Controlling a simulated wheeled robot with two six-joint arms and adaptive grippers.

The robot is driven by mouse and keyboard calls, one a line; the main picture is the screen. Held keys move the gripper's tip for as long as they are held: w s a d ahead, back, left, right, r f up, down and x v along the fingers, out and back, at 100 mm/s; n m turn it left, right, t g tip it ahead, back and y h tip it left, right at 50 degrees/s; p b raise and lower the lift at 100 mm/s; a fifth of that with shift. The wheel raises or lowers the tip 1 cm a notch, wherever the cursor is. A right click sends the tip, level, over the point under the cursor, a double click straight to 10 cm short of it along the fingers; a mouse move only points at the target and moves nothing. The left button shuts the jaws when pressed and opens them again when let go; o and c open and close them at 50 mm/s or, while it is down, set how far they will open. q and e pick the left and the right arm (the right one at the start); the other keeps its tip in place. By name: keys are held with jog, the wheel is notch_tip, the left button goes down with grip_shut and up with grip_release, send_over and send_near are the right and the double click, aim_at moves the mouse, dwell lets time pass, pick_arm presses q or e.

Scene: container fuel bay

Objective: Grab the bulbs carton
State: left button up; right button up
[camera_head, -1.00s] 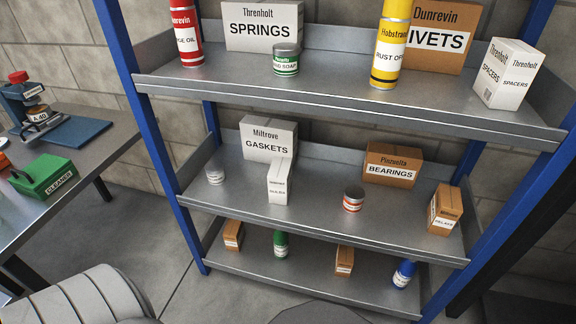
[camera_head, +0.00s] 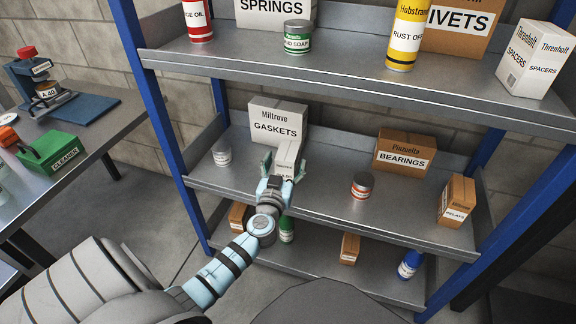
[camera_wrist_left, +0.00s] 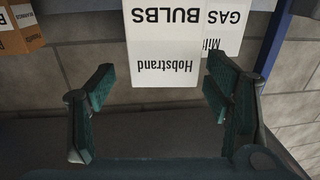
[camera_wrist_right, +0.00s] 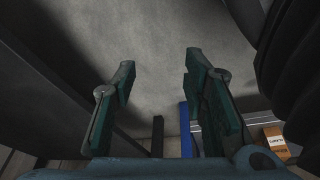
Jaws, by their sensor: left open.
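The bulbs carton (camera_head: 288,153) is a narrow white box upright on the middle shelf, in front of the gaskets box. In the left wrist view the bulbs carton (camera_wrist_left: 163,45) appears upside down, its label readable. My left gripper (camera_head: 284,170) is open and reaches in at the carton from the front. In the left wrist view my left gripper (camera_wrist_left: 158,85) has one finger on each side of the carton, with gaps and no visible contact. Part of the carton's front is hidden by this gripper in the head view. My right gripper (camera_wrist_right: 158,72) is open and empty, away from the shelf goods.
The gaskets box (camera_head: 277,122) stands close behind the carton. A small white can (camera_head: 222,153) is to the left; a red-labelled can (camera_head: 362,186) and the bearings box (camera_head: 404,153) are to the right.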

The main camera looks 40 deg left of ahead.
aim_at(288, 150)
pick_arm(q)
jog(key=x, duration=0.5)
jog(key=shift+a+r, duration=0.15)
jog(key=shift+a, duration=0.1)
grip_shut()
jog(key=shift+r, duration=0.1)
